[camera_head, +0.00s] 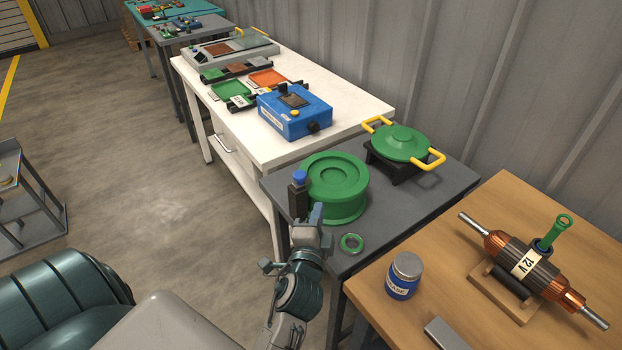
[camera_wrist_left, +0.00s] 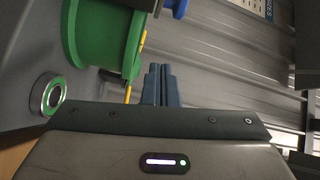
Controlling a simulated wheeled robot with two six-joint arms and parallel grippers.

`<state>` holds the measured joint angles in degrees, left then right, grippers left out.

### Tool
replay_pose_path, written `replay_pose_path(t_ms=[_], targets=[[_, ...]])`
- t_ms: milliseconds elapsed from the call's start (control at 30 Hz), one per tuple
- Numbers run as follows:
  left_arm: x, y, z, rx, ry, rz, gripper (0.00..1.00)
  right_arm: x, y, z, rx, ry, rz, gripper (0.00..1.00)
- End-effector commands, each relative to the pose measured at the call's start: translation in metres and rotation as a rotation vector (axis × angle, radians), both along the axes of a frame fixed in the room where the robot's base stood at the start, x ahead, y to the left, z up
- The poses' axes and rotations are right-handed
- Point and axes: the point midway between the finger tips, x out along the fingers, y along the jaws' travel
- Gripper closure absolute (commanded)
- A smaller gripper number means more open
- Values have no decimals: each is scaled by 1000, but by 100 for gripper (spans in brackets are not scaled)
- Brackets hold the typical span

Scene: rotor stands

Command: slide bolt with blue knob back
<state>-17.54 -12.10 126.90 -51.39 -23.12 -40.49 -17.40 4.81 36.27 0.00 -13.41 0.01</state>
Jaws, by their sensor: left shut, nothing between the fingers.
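The bolt's blue knob (camera_head: 299,176) sits on top of a dark upright housing (camera_head: 297,201) at the left side of a green round drum (camera_head: 334,184). My left gripper (camera_head: 317,212) is just right of the housing and in front of the drum, with its fingers pointing up in the picture. In the left wrist view its fingers (camera_wrist_left: 160,84) are shut together and empty. A blue part, probably the knob, shows at the top edge (camera_wrist_left: 179,8) there, apart from the fingertips. The green drum (camera_wrist_left: 100,38) is to their left. My right gripper is out of view.
A green ring (camera_head: 352,243) lies on the grey table (camera_head: 400,220) close to my left gripper. A green lid with yellow handles (camera_head: 403,143) stands behind. A blue jar (camera_head: 403,276) and a copper rotor (camera_head: 525,262) are on the wooden table at right.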

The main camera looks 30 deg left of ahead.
Motion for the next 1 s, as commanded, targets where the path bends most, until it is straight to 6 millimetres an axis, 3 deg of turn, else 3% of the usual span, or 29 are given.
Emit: replay_pose_path(t_ms=[133, 567, 1000], targets=[[3, -4, 16, 74, -30, -6, 100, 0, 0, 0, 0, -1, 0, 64], [11, -1, 16, 74, -31, -8, 100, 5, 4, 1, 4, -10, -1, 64], [86, 29, 21, 76, -32, -7, 100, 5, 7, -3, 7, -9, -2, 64]])
